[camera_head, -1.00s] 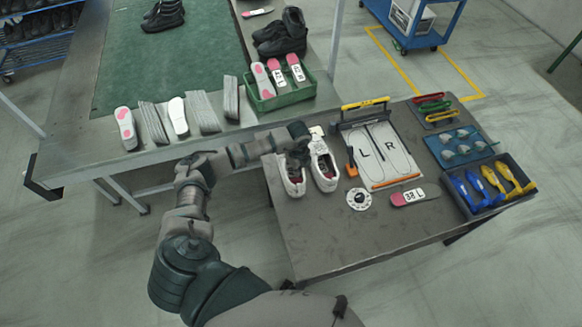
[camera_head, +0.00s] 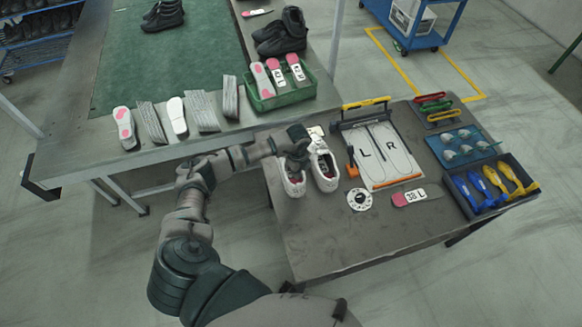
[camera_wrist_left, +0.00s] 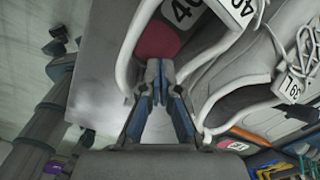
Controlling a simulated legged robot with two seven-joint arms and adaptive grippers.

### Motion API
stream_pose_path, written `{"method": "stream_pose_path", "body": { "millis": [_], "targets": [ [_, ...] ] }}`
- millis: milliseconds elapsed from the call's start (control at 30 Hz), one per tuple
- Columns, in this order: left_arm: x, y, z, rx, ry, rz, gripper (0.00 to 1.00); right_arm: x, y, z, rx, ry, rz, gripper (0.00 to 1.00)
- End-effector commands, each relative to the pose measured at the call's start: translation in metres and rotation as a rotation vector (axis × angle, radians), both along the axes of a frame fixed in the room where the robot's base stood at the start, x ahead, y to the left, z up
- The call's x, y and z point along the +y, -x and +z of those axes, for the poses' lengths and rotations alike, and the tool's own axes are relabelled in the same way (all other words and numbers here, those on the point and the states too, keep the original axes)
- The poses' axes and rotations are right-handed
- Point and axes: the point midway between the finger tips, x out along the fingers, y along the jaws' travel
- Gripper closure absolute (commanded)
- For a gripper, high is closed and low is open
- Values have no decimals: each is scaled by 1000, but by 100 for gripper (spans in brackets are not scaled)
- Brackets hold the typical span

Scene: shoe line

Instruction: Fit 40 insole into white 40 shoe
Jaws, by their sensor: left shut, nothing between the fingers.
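A pair of white shoes stands on the grey table in the head view: a left one (camera_head: 293,186) and a right one (camera_head: 326,178). My left gripper (camera_head: 300,163) is over the left one's opening and partly hides it. In the left wrist view, my left gripper (camera_wrist_left: 158,72) is shut and empty, its tips at the red heel of an insole (camera_wrist_left: 157,40). The insole carries a label reading 40 and lies within the white collar of a shoe (camera_wrist_left: 127,50). Whether the tips touch the heel, and how flat the insole lies, I cannot tell. My right gripper is not in view.
Right of the shoes are an L/R board (camera_head: 378,155), a round dial (camera_head: 360,199) and an insole marked 38 L (camera_head: 409,197). A green crate (camera_head: 285,101) with insoles stands on the back bench. The table's front part is clear.

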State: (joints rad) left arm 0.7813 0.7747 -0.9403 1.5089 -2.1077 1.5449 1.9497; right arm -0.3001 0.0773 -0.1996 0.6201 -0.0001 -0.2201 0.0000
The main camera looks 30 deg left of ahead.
Motion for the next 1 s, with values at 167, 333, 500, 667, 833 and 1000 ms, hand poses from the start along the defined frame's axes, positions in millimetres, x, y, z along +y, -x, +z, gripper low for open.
{"method": "stream_pose_path", "body": {
  "millis": [167,333,500,667,833,1000],
  "targets": [
    [0,0,-6,0,0,0,100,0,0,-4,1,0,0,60],
    [1,-1,-10,0,0,0,100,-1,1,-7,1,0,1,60],
    [1,-1,-14,1,0,0,100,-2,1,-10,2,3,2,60],
    [2,-2,-18,1,0,0,100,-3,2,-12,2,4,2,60],
    [3,-2,-22,1,0,1,100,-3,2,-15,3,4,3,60],
    [3,-3,-26,1,0,1,100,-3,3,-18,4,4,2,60]
  ]
}}
